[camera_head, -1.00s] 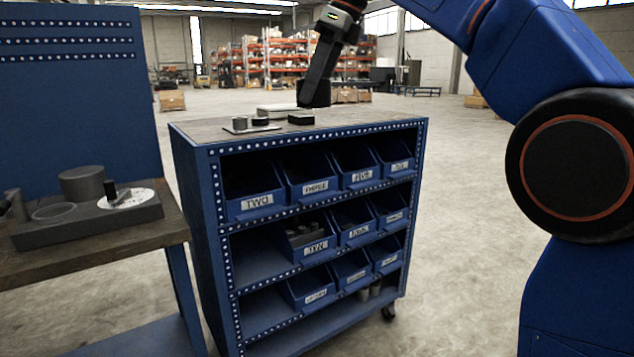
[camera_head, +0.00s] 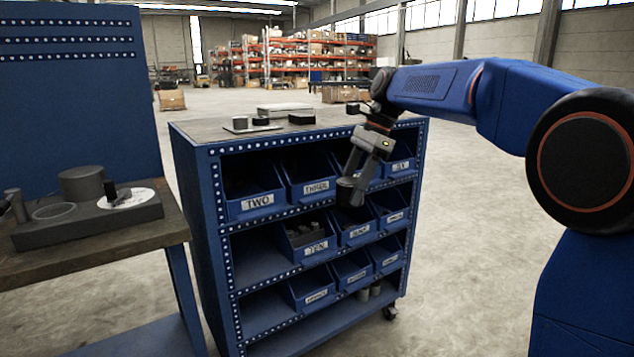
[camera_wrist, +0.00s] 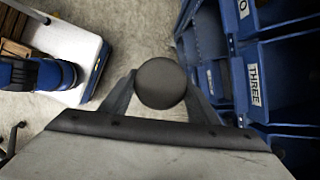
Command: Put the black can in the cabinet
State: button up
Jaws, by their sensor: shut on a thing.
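My gripper (camera_head: 358,180) is in front of the cabinet, pointing down and tilted, at about the height of the upper row of bins. It is shut on the black can (camera_head: 350,194), a dark round can that also shows between the two fingers in the wrist view (camera_wrist: 160,84). The blue cabinet (camera_head: 188,196) has three levels with labelled blue bins. The can is in front of the bins on the right half; in the wrist view it is apart from the bins beside it. The empty shelf space (camera_head: 258,259) is at the left of the middle level.
On the cabinet top lie a small plate with a dark round piece (camera_head: 240,124), a black block (camera_head: 302,118) and a pale box (camera_head: 285,109). A workbench (camera_head: 110,247) with a dark fixture stands at the left. Open floor lies to the right.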

jog(key=w+d+f+n+g+h, duration=0.1)
jog(key=w+d+f+n, duration=0.5)
jog(key=f, duration=1.2)
jog(key=w+d+f+n+g+h, duration=0.15)
jog(key=d+f+n, duration=0.45)
jog(key=f, duration=1.3)
jog(key=w+d+f+n+g+h, duration=0.2)
jog(key=w+d+f, duration=0.45)
jog(key=f, duration=1.15)
jog(key=s+d+f+t, duration=0.1)
jog(key=s+d+f, duration=0.1)
jog(key=s+f, duration=0.6)
jog(key=shift+s+f+n, duration=0.25)
jog(key=shift+f+n, duration=0.15)
jog(key=shift+f, duration=0.05)
